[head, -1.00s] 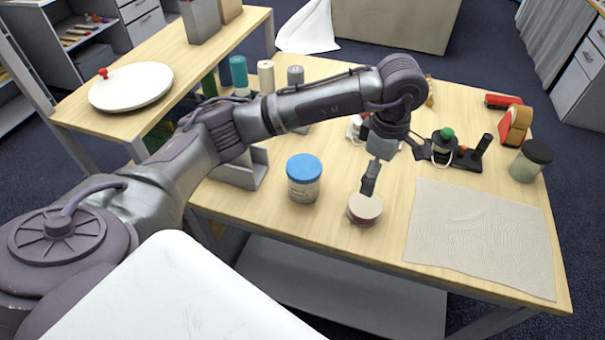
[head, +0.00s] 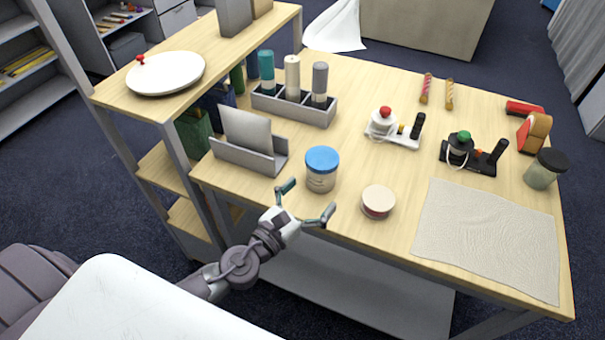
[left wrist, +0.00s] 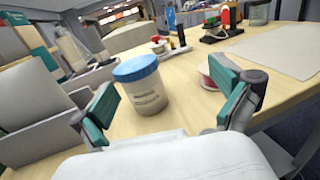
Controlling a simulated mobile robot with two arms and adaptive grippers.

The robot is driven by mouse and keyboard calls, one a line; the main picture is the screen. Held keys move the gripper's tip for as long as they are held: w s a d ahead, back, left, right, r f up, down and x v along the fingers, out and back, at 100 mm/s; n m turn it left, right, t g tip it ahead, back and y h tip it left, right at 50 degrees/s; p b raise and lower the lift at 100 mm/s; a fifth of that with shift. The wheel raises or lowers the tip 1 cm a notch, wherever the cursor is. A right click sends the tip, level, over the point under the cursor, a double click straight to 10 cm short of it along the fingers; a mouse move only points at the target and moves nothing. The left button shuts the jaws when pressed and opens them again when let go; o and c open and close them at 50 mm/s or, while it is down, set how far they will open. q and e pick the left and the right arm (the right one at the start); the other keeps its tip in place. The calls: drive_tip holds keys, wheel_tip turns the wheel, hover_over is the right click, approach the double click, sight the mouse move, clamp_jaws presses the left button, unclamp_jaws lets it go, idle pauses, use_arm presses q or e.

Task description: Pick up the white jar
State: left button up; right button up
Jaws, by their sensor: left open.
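The white jar (head: 321,178) has a blue lid and a printed label. It stands upright near the front edge of the table. My left gripper (head: 308,202) is open and empty at the front edge, just short of the jar, with its fingers spread towards it. In the left wrist view the jar (left wrist: 146,94) stands beyond the open fingers of the gripper (left wrist: 168,108), nearer the left finger. I see no contact between them. My right gripper is not in view.
A divided box (head: 300,108) with bottles is behind.

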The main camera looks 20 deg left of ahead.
use_arm(q)
drive_tip(key=s+a+f+n+y, duration=0.1)
drive_tip(key=a+n+y, duration=0.1)
drive_tip(key=a+y, duration=0.15)
drive_tip(key=p, duration=0.2)
approach(322, 157)
drive_tip(key=w, duration=0.4)
drive_tip(key=shift+a+f+h, duration=0.1)
drive_tip(key=shift+f+h, duration=0.2)
drive_tip(key=shift+h, duration=0.05)
drive_tip(key=w, duration=0.2)
drive_tip(key=w+d+p, duration=0.1)
drive_tip(key=w, duration=0.2)
drive_tip(key=shift+w+r, duration=0.15)
drive_tip(key=shift+r, duration=0.05)
drive_tip(key=shift+w+d+f, duration=0.1)
drive_tip(key=shift+w, duration=0.3)
drive_tip(key=shift+s, duration=0.1)
drive_tip(key=shift+c, duration=1.2)
drive_tip(key=c, duration=1.1)
